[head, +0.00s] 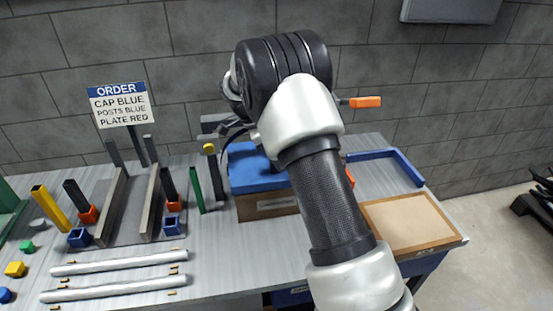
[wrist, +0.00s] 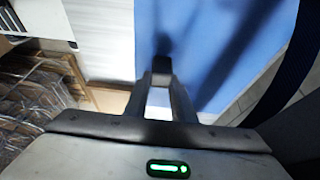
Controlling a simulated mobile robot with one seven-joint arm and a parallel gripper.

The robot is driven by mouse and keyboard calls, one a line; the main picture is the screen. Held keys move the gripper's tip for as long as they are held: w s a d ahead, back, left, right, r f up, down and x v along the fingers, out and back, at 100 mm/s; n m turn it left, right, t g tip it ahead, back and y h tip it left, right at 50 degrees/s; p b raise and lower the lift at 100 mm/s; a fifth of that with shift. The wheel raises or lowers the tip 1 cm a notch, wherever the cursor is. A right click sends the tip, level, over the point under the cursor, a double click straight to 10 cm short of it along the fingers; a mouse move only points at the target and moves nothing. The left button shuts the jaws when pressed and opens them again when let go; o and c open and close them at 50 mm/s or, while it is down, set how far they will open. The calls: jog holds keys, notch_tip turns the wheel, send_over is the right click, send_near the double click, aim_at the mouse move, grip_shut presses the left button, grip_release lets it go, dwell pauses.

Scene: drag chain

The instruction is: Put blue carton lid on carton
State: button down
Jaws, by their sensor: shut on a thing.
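The blue carton lid (head: 250,168) is over the brown carton (head: 268,206) in the middle of the table in the head view. Its lower edge is close to the carton's top; I cannot tell whether it is fully seated or slightly raised. In the wrist view the lid (wrist: 205,50) is a broad blue surface below my gripper (wrist: 162,82). The fingers are shut on a small dark grip on the lid. In the head view my arm hides the gripper and the lid's right part.
A sign (head: 120,103) stands at the back left. Coloured posts, a dark rail fixture (head: 128,215) and two silver rods (head: 118,262) are on the left. A blue bracket (head: 385,158) and a wood-framed tan board (head: 408,220) are on the right.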

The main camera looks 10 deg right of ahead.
jog(key=shift+f, duration=0.2)
jog(key=shift+f+b, duration=0.35)
jog(key=shift+b, duration=0.05)
jog(key=shift+f+b, duration=1.25)
jog(key=shift+f, duration=0.3)
jog(key=c, duration=1.4)
grip_release()
jog(key=shift+r, duration=0.1)
jog(key=p+v, duration=0.1)
jog(key=v, duration=1.6)
jog(key=shift+r, duration=0.15)
